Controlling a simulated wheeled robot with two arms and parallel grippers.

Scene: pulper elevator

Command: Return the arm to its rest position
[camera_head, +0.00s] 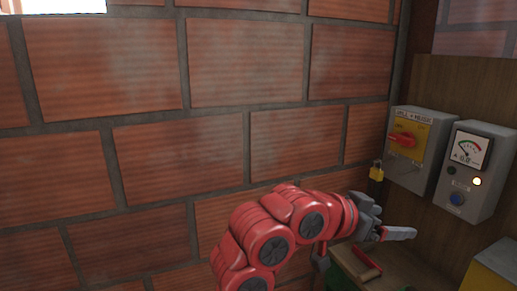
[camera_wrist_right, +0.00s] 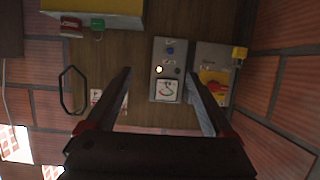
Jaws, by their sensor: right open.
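My right arm, red with grey wrist parts, reaches in from the bottom of the head view. My right gripper (camera_head: 396,233) is in front of and below the two wall boxes. In the right wrist view, its two dark fingers (camera_wrist_right: 158,74) are spread apart with nothing held between them. Beyond the fingers, the grey meter box (camera_wrist_right: 171,65) shows upside down in the gap. My left gripper is in neither view.
A grey switch box (camera_head: 417,140) with a red knob on yellow and a meter box (camera_head: 474,168) with a lit lamp hang on the wooden panel. A yellow-black padlock-like item (camera_head: 376,172) is beside them. A brick wall (camera_head: 250,60) fills the left. A yellow box (camera_head: 492,268) is lower right.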

